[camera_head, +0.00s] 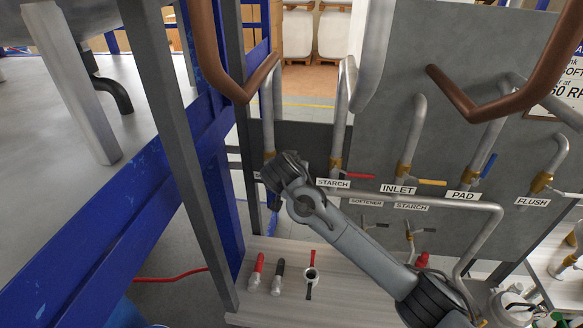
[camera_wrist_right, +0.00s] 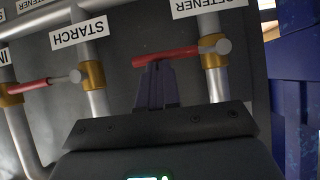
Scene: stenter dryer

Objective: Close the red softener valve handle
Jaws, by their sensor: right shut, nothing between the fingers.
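The red softener valve handle (camera_wrist_right: 180,53) shows in the right wrist view, where the picture is upside down. It extends left from a brass valve body (camera_wrist_right: 213,50) on a grey pipe, roughly crosswise to the pipe and slightly tilted. My right gripper (camera_wrist_right: 157,85) is shut and empty, its fingertips at the free end of the handle; I cannot tell whether they touch. In the head view my right gripper (camera_head: 270,178) is at the leftmost pipe and hides the handle there. My left gripper is not in view.
A neighbouring starch valve has its own red handle (camera_wrist_right: 38,85). Other pipes carry a yellow handle (camera_head: 432,182) and a blue handle (camera_head: 488,166). Copper pipes (camera_head: 235,90) hang in front. A shelf below holds several tools (camera_head: 257,272). A blue frame (camera_head: 150,230) stands at left.

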